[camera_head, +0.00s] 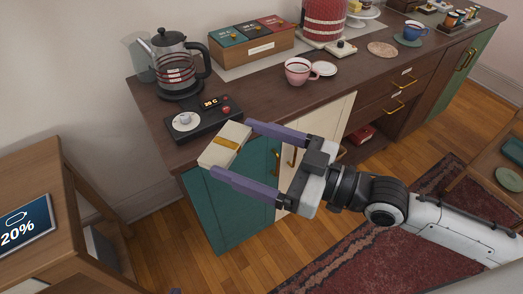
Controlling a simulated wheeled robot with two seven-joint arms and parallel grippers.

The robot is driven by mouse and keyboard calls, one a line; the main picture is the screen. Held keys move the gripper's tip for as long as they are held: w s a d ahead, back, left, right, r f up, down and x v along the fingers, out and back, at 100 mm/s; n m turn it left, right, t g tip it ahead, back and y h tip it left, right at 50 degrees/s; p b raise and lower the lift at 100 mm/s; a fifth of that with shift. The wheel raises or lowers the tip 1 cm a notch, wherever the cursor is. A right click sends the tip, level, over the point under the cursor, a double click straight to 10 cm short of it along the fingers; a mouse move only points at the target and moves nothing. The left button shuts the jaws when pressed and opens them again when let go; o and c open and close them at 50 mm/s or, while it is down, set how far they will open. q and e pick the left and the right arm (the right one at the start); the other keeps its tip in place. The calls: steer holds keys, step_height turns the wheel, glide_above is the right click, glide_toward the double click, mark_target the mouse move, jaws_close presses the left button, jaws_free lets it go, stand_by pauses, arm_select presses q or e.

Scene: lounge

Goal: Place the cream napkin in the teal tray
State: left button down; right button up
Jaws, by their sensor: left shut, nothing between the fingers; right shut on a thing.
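My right arm comes in from the right. Only a small purple tip of my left gripper (175,291) shows at the bottom edge. A dark teal flat thing (513,151) lies on a wooden piece of furniture at the right edge, cut off by the frame. I cannot tell whether it is the teal tray.
A wooden table (38,195) with a screen (24,227) stands left. A red rug (345,250) lies on the floor.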

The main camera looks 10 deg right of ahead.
mark_target(225, 149)
steer(key=shift+w+a+r+n+g+y, duration=0.2)
steer(key=shift+a+n+g+y, duration=0.2)
steer(key=shift+a, duration=0.2)
steer(key=shift+w+a+r+n+g+y, duration=0.2)
steer(key=shift+a+n+g, duration=0.15)
steer(key=shift+a+g, duration=0.2)
steer(key=shift+w+a+r+n+g+y, duration=0.15)
steer(key=shift+a+n+g+y, duration=0.25)
steer(key=shift+a, duration=0.2)
